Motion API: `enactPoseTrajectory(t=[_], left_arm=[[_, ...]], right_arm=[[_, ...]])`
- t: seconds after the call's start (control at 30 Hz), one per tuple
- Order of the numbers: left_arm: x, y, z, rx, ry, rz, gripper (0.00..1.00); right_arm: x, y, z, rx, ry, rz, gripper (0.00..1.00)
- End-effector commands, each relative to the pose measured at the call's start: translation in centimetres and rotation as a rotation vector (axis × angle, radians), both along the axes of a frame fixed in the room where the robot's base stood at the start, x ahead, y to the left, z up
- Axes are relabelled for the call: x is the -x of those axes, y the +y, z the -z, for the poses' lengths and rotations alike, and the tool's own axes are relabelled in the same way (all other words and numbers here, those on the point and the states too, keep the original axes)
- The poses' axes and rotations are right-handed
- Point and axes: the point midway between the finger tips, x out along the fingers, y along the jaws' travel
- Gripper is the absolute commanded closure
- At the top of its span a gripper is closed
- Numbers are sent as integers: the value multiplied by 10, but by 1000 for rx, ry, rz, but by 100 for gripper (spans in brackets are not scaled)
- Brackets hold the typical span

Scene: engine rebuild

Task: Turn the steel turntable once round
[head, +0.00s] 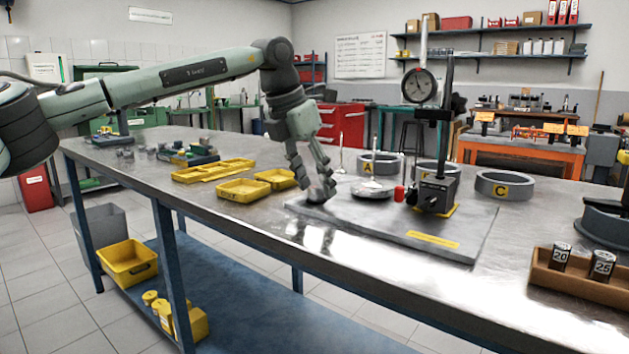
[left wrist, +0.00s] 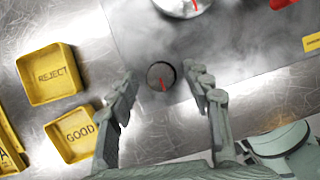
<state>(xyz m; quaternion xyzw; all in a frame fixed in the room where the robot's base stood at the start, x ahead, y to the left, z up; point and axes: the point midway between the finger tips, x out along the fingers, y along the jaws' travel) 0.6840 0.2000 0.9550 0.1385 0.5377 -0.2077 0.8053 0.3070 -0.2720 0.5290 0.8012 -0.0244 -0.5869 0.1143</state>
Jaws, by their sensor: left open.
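The steel turntable (head: 373,190) is a low round disc on the grey plate (head: 385,232), beside the dial gauge stand; part of it, with a red mark, shows at the top edge of the left wrist view (left wrist: 183,6). My left gripper (head: 313,197) is open above that corner, pointing down. In the left wrist view its fingers (left wrist: 168,84) are on either side of the knob, with gaps to both. My right gripper is not in view.
A dial gauge (head: 419,86) hangs on a tall black stand (head: 436,190) right of the turntable. Grey rings, including C (head: 505,186), stand behind. Yellow REJECT (left wrist: 52,76) and GOOD (left wrist: 77,134) trays lie left. A wooden rack (head: 577,281) is at right.

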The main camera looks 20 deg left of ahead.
Motion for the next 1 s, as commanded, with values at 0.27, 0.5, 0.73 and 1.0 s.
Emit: enactPoseTrajectory(t=[0.27, 0.5, 0.73, 1.0], left_arm=[[0, 0, 1, 0, 1, 0, 55], [0, 0, 1, 0, 1, 0, 85], [0, 0, 1, -1, 1, -2, 100], [0, 0, 3, -2, 1, -68, 100]], right_arm=[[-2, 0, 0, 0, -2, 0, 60], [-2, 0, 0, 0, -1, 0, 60], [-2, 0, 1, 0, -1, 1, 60], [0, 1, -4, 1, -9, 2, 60]])
